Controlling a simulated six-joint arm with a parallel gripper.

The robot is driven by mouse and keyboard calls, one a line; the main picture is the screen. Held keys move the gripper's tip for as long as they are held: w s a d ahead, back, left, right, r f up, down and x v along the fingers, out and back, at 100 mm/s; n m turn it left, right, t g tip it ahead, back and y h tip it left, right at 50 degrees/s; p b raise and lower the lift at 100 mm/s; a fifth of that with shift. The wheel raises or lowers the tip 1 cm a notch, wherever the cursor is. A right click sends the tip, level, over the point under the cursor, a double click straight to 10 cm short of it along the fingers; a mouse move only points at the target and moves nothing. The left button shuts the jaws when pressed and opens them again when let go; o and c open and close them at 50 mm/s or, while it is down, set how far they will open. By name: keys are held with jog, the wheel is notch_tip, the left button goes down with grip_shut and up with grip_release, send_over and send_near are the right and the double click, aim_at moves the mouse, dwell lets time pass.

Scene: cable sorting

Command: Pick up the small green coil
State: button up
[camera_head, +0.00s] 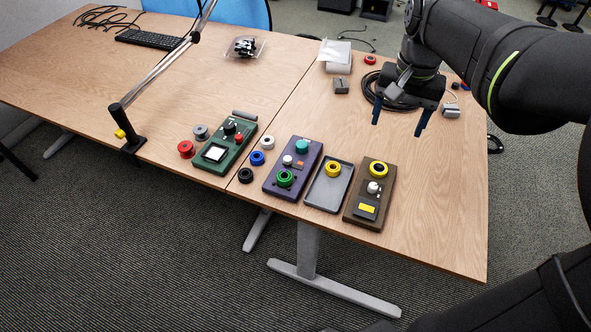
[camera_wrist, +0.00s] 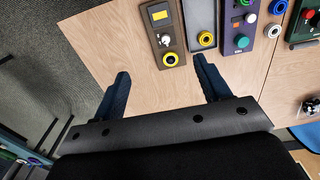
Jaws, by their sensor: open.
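The small green coil (camera_head: 285,178) is a green ring on the near end of the purple panel (camera_head: 271,184), which also bears a teal knob (camera_head: 302,146) at its far end. In the wrist view, the purple panel (camera_wrist: 231,47) shows at the top right. The coil's end of it is at the frame's top edge, and I cannot make out the coil clearly there. My gripper (camera_head: 398,124) is open and empty above the table, well to the right of and beyond the coil. Its two blue fingers (camera_wrist: 161,66) show apart in the wrist view.
A grey tray (camera_head: 315,194) with a yellow coil (camera_head: 333,169) and a brown panel (camera_head: 353,216) lie right of the purple panel. Blue (camera_head: 257,158), white (camera_head: 267,142) and black (camera_head: 246,175) coils lie left of it. A black cable (camera_head: 372,98) lies behind my gripper.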

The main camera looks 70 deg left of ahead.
jog(key=s+a+f+n, duration=0.3)
jog(key=s+a+f, duration=0.1)
jog(key=a, duration=0.3)
jog(key=s+a+f+n, duration=0.2)
jog(key=s+a+f, duration=0.15)
jog(key=a, duration=0.25)
jog(key=n+h, duration=0.1)
jog(key=n, duration=0.3)
send_over(284, 176)
jog(key=f, duration=1.8)
jog(key=shift+w+a, duration=0.25)
jog(key=shift+a, duration=0.05)
jog(key=shift+s+d+f, duration=0.1)
jog(key=shift+f, duration=1.45)
jog(key=shift+s+d+f, duration=0.1)
jog(key=shift+f, duration=1.4)
jog(key=c, duration=1.2)
jog(key=shift+o, duration=0.2)
